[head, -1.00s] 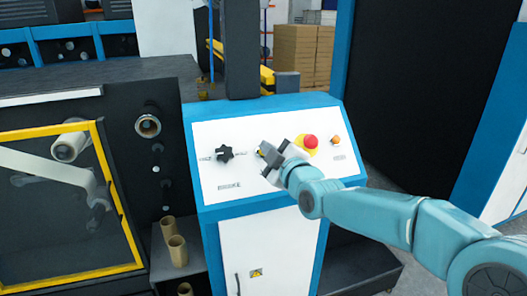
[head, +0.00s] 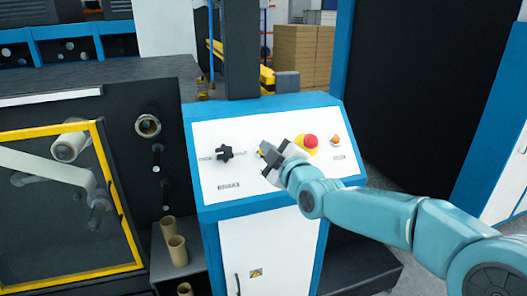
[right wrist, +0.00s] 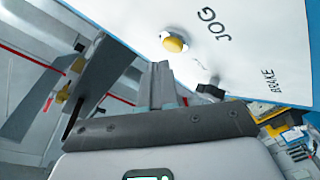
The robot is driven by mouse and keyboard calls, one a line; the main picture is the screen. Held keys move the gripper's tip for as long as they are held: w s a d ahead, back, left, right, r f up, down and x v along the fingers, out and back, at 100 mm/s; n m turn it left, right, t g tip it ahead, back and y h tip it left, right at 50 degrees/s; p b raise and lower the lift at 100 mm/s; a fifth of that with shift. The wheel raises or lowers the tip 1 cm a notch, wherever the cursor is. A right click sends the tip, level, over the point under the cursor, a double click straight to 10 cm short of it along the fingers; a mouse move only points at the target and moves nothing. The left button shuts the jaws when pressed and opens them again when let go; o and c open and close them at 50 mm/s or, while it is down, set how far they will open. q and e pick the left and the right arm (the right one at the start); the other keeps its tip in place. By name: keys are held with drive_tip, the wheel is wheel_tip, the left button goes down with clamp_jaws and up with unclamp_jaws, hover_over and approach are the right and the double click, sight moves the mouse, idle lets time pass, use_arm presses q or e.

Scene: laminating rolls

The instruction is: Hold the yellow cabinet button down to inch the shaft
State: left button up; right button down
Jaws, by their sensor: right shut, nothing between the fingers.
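The yellow button (right wrist: 174,43) sits on the white cabinet panel under the printed word JOG in the right wrist view. In the head view only a sliver of yellow (head: 261,153) shows beside the fingertips. My right gripper (head: 266,150) is shut and empty, with its tips at the button in the head view. In the right wrist view its closed fingers (right wrist: 160,72) point toward the button, just below it in the picture. I cannot tell whether they touch or press it. The shaft is not clearly identifiable. My left gripper is not in view.
A black knob (head: 224,153) is left of the gripper on the panel. A red emergency stop (head: 310,141) on a yellow base and an orange button (head: 336,140) are close on its right. A yellow-framed window (head: 101,150) and cardboard tubes (head: 177,251) stand at left.

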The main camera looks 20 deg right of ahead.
drive_tip(key=shift+w+f+b, duration=0.3)
drive_tip(key=shift+w+f, duration=0.05)
drive_tip(key=shift+w+f+b, duration=0.2)
drive_tip(key=shift+f+b, duration=0.05)
drive_tip(key=shift+b, duration=0.05)
idle(0.6)
idle(4.7)
drive_tip(key=shift+s+r, duration=0.55)
drive_tip(key=shift+r, duration=0.1)
drive_tip(key=s+r, duration=0.3)
drive_tip(key=shift+s+r, duration=0.2)
drive_tip(key=shift+s, duration=0.1)
